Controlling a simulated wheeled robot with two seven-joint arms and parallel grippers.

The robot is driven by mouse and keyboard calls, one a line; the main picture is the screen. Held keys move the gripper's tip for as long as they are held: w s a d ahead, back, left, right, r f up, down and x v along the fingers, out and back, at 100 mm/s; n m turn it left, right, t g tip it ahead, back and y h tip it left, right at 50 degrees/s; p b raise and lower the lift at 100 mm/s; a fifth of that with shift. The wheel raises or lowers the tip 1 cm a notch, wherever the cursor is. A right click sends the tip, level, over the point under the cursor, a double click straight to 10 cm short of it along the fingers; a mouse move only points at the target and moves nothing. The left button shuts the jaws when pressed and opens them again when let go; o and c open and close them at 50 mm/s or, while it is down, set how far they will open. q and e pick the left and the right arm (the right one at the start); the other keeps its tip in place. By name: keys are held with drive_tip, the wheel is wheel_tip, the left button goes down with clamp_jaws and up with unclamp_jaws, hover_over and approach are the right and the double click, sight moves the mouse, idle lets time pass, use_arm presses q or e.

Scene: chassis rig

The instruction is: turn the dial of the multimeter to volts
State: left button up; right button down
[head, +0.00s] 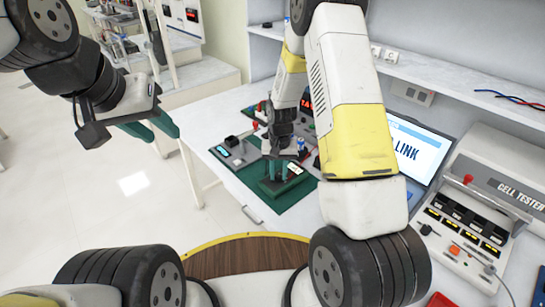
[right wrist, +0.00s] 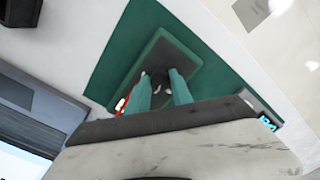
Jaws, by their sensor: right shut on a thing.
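The multimeter (head: 297,184) is a dark green block lying on a green mat (head: 250,180) on the white bench, in the middle of the head view. It also shows in the right wrist view (right wrist: 178,58). My right gripper (head: 276,176) points down over it, its green fingers reaching its face. In the right wrist view the fingers (right wrist: 161,80) are shut on a small dark dial (right wrist: 158,79); its markings and pointer cannot be read. My left gripper (head: 163,138) is open and empty, away from the bench on the left.
A grey device with a cyan display (head: 233,151) stands on the mat left of the multimeter. Behind are red-lit equipment, a laptop screen (head: 407,150) and a cell tester (head: 470,215) on the right. Open floor lies at left.

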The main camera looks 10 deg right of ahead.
sight(279, 175)
drive_tip(key=c, duration=1.1)
unclamp_jaws()
wheel_tip(279, 175, up, 8)
drive_tip(key=shift+d+f, duration=0.1)
